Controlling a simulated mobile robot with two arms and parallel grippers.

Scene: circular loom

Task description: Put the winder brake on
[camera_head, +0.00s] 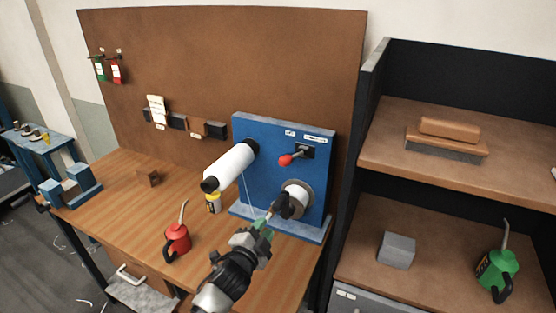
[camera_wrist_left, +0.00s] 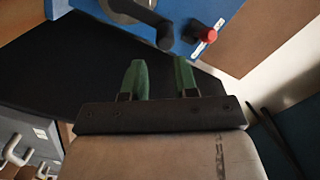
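A lever with a red knob (camera_head: 286,159) sticks out of a dark slot plate on the upright blue panel (camera_head: 265,165); the labels above it are too small to read. A red knob also shows in the left wrist view (camera_wrist_left: 206,35), beside a white label. Below the lever is a grey round winder hub (camera_head: 299,194) with a black crank (camera_head: 287,207). My left gripper (camera_head: 265,225) is just below and left of the crank, under the lever. In the left wrist view its green fingertips (camera_wrist_left: 160,80) stand apart with nothing between them. My right gripper is out of view.
A white roll (camera_head: 229,167) projects from the panel, a thread hanging near it. Shelves at right hold a brush (camera_head: 447,140), grey block (camera_head: 396,250) and green oil can (camera_head: 497,272).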

